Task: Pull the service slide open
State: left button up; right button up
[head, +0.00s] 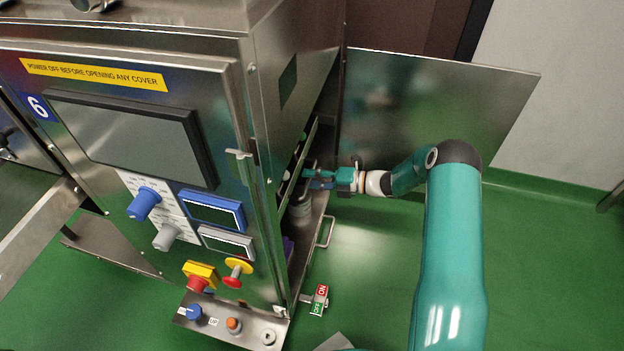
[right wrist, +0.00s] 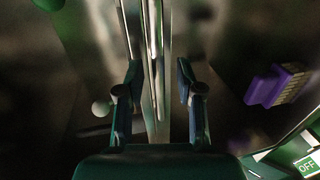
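The steel machine's right side is open in the head view. A steel U-shaped handle (head: 328,232) sticks out low on that side; I cannot tell whether it belongs to the service slide. My right gripper (head: 308,178) reaches into the upper part of the opening from the right, and its tips are partly hidden there. In the right wrist view my right gripper (right wrist: 158,72) has its fingers spread apart. Upright metal rails (right wrist: 156,50) show between and beyond them, with gaps visible beside the fingers; contact cannot be told. My left gripper is out of view.
An open steel door panel (head: 430,115) stands behind my right arm. A purple part (right wrist: 275,85) shows right of the fingers. A red and green ON/OFF tag (head: 319,299) hangs low by the machine's corner. Green floor (head: 375,285) is clear to the right.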

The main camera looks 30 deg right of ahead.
jog(key=shift+w+a+f, duration=0.15)
jog(key=shift+w+a, duration=0.2)
jog(key=shift+w, duration=0.1)
grip_shut()
jog(key=shift+d, duration=0.45)
jog(key=shift+s+a, duration=0.1)
jog(key=shift+a, duration=0.1)
jog(key=shift+s, duration=0.1)
